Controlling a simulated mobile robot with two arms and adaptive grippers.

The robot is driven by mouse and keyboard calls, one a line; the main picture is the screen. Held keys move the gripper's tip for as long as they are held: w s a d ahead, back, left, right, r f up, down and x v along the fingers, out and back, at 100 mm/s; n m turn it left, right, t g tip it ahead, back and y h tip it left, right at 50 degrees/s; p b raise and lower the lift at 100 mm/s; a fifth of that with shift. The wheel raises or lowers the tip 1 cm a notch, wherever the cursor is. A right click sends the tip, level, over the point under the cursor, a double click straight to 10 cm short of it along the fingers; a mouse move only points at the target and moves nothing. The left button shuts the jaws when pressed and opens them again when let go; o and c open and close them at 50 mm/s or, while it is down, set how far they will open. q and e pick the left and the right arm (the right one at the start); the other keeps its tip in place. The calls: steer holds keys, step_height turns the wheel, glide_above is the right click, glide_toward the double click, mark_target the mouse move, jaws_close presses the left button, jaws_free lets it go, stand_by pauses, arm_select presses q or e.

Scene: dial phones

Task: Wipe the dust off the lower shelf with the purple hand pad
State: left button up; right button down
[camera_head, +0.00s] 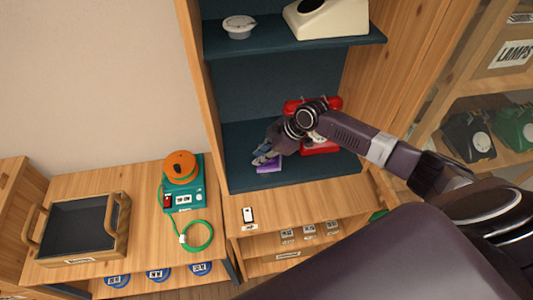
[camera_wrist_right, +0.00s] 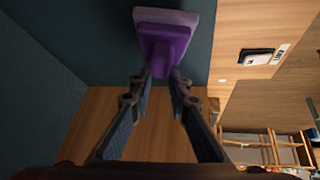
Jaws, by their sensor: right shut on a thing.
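The purple hand pad (camera_head: 269,166) is at the lower shelf (camera_head: 240,178), near its front edge and left of the middle. My right gripper (camera_head: 266,156) is shut on the pad's grip. In the right wrist view the pad (camera_wrist_right: 166,35) shows a pale lilac base and a darker purple grip between the fingertips (camera_wrist_right: 161,72). I cannot tell whether the pad touches the shelf. I cannot make out any dust on the shelf. My left gripper is not in view.
A red phone (camera_head: 318,148) stands on the lower shelf behind and right of my gripper, partly hidden by my arm. A cream phone (camera_head: 327,18) and a white dial part (camera_head: 239,26) sit on the upper shelf (camera_head: 270,42). A wooden counter (camera_head: 300,198) lies below.

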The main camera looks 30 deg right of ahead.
steer(key=shift+w+a+r+p, duration=0.15)
steer(key=shift+w+a, duration=0.1)
steer(key=shift+a, duration=0.6)
steer(key=shift+w+a+p, duration=0.2)
steer(key=shift+w+a, duration=0.05)
steer(key=shift+a, duration=0.65)
steer(key=shift+w+a+r+p, duration=0.15)
steer(key=shift+w+a, duration=0.1)
steer(key=shift+a, duration=0.6)
steer(key=shift+w+a+f, duration=0.1)
steer(key=shift+w+a, duration=0.1)
steer(key=shift+a, duration=0.35)
steer(key=shift+w+a, duration=0.15)
steer(key=shift+a, duration=0.4)
steer(key=shift+d, duration=0.1)
step_height(320, 180, up, 6)
steer(key=p, duration=0.5)
step_height(320, 180, up, 3)
steer(key=shift+r+p, duration=0.1)
steer(key=shift+p, duration=0.25)
